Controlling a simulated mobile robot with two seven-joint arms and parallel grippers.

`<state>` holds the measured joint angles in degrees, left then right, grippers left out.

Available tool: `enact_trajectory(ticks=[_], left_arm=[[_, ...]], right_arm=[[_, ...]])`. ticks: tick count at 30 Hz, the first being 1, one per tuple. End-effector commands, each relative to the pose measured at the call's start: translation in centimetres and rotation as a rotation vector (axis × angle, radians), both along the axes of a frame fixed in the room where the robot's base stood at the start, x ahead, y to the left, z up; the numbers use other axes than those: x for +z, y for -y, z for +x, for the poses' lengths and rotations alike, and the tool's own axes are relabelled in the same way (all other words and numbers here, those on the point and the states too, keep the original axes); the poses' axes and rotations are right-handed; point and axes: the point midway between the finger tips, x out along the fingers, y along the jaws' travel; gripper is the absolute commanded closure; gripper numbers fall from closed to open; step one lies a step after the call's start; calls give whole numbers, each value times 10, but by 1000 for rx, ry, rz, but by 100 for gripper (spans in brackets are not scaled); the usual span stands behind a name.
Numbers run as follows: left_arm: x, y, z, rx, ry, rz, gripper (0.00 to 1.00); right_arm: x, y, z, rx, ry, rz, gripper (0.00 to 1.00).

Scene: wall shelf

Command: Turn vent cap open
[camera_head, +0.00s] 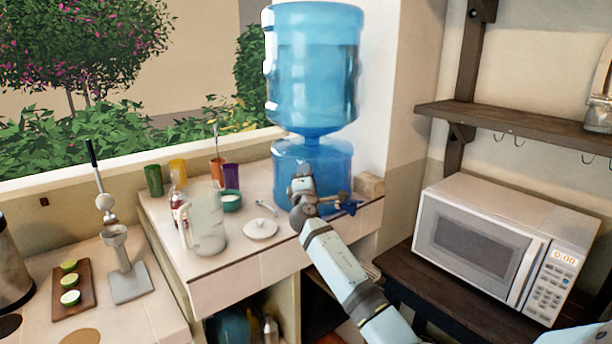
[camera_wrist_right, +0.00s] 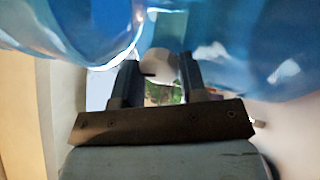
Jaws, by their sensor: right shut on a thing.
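A large blue water jug (camera_head: 312,75) stands upside down on a blue base (camera_head: 312,172) at the back of the counter. My right gripper (camera_wrist_right: 158,76) is up against the blue base. In the wrist view its two fingers stand apart with a pale round piece (camera_wrist_right: 158,63) between their tips, and it is shut on this piece. The piece looks like the vent cap, but its turn cannot be read. In the head view my wrist hides the cap. A blue tap (camera_head: 347,208) shows just right of my wrist. My left gripper is not in view.
A microwave (camera_head: 495,246) and a wall shelf (camera_head: 530,126) are to the right. A small tan box (camera_head: 370,185) sits behind the tap.

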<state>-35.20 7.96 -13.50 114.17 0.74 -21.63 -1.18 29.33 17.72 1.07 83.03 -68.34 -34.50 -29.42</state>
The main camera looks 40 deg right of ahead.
Motion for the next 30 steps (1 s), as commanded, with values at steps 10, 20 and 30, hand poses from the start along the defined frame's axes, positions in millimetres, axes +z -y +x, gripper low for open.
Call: enact_trajectory(ticks=[10, 20, 30], left_arm=[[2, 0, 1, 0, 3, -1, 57], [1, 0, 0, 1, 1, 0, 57], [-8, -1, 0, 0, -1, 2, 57]], right_arm=[[1, 1, 0, -2, 1, -1, 52], [0, 0, 0, -1, 1, 1, 37], [-16, -29, -35, 3, 1, 2, 37]])
